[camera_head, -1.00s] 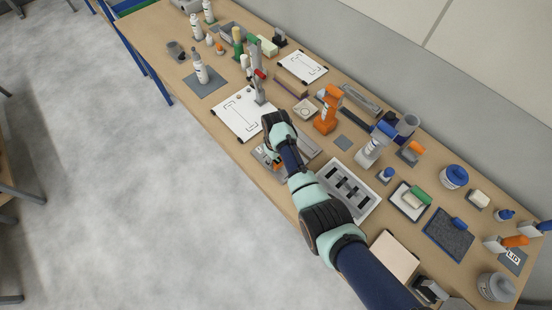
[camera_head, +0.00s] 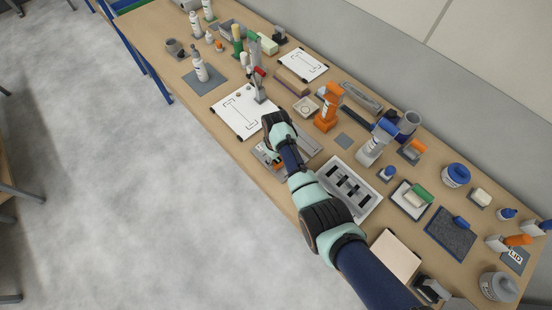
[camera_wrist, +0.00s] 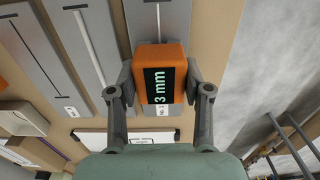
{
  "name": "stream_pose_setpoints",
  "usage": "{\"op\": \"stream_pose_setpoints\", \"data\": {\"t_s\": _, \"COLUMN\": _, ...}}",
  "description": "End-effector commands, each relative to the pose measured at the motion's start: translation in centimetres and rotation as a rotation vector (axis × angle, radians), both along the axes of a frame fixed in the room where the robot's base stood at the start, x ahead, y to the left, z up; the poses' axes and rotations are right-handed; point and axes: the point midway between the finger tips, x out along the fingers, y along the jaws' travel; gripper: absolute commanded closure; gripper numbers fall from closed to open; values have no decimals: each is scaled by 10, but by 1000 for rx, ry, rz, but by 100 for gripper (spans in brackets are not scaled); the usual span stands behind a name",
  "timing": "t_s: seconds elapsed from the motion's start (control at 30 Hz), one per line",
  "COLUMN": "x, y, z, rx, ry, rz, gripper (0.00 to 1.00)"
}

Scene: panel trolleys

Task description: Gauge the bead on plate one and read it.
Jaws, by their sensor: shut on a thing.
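My gripper (camera_wrist: 160,88) is shut on an orange gauge (camera_wrist: 176,53), with one finger on each side. Its black display (camera_wrist: 156,88) faces the wrist camera and reads "3 mm", turned sideways. The gauge sits over a grey plate (camera_wrist: 172,18) with a pale bead line running under it. I cannot tell whether it touches the plate. Two more grey plates with lines, a middle one (camera_wrist: 88,40) and a left one (camera_wrist: 28,45), lie beside it. In the head view my arm partly hides the plates (camera_head: 305,147).
A white board (camera_head: 241,113) with drawn lines lies left of the plates. A grey tray (camera_head: 360,206) with black strips lies to the right. An orange stand-like tool (camera_head: 327,108) stands behind. The table's front edge is close to the plates.

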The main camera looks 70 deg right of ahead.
Motion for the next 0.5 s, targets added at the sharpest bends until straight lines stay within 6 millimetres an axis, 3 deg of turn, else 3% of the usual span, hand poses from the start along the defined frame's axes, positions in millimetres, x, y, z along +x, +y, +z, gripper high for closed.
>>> {"op": "stream_pose_setpoints", "data": {"t_s": 0.07, "x": 0, "y": 0, "z": 0, "rx": 0, "ry": 0, "rz": 0, "gripper": 100}}
{"op": "stream_pose_setpoints", "data": {"t_s": 0.1, "x": 0, "y": 0, "z": 0, "rx": 0, "ry": 0, "rz": 0, "gripper": 48}}
{"op": "stream_pose_setpoints", "data": {"t_s": 0.2, "x": 0, "y": 0, "z": 0, "rx": 0, "ry": 0, "rz": 0, "gripper": 31}}
{"op": "stream_pose_setpoints", "data": {"t_s": 0.27, "x": 0, "y": 0, "z": 0, "rx": 0, "ry": 0, "rz": 0, "gripper": 22}}
{"op": "stream_pose_setpoints", "data": {"t_s": 0.5, "x": 0, "y": 0, "z": 0, "rx": 0, "ry": 1, "rz": 0, "gripper": 22}}
